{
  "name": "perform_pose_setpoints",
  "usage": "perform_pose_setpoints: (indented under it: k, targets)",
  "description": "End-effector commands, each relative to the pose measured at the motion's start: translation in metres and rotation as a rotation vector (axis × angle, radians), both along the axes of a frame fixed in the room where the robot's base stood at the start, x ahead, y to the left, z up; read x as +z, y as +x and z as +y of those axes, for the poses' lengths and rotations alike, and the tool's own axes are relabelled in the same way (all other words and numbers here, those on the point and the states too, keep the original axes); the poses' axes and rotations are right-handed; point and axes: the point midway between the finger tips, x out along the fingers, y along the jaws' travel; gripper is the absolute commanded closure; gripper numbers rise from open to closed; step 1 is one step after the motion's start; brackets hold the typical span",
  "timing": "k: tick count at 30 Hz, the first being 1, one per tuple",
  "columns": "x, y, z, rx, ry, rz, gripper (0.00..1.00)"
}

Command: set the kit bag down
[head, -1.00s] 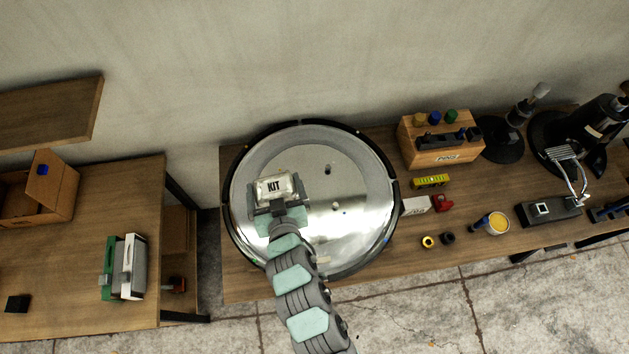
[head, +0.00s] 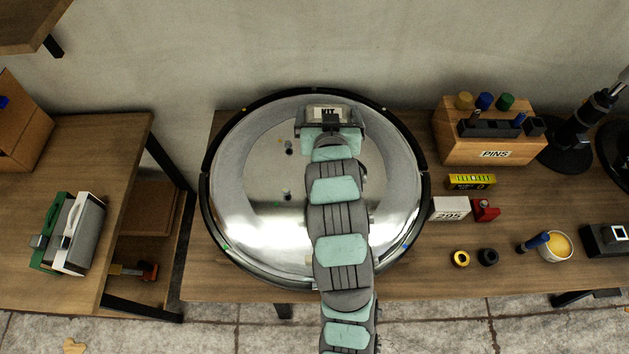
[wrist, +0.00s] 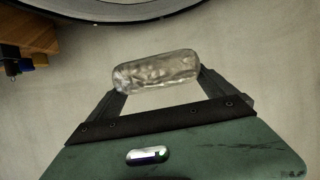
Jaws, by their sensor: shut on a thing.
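The kit bag (head: 327,112) is a small pale pouch with a black KIT label. My gripper (head: 331,121) is shut on it, near the far edge of the large shiny round disc (head: 262,215). In the wrist view the bag (wrist: 155,71) looks clear and crinkled, lying crosswise between the two dark fingers. Plain pale surface shows behind it, and the disc's dark rim (wrist: 125,22) crosses the top. The gap between bag and disc cannot be judged. My arm hides part of the disc.
The disc lies on a wooden bench (head: 415,270). To its right are a pin block (head: 490,155), a yellow level (head: 470,181), a white box marked 295 (head: 449,209) and a cup (head: 555,248). A second table (head: 85,150) stands left across a gap, and a wall rises behind.

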Motion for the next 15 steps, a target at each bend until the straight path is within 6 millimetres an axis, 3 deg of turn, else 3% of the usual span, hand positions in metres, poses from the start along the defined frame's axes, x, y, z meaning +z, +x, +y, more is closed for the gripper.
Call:
perform_pose_setpoints:
  k: [7, 15]
  targets:
    - [-0.022, 0.003, -0.001, 0.005, -0.003, 0.002, 0.56]
    - [-0.096, 0.002, 0.0, 0.005, -0.004, 0.006, 0.56]
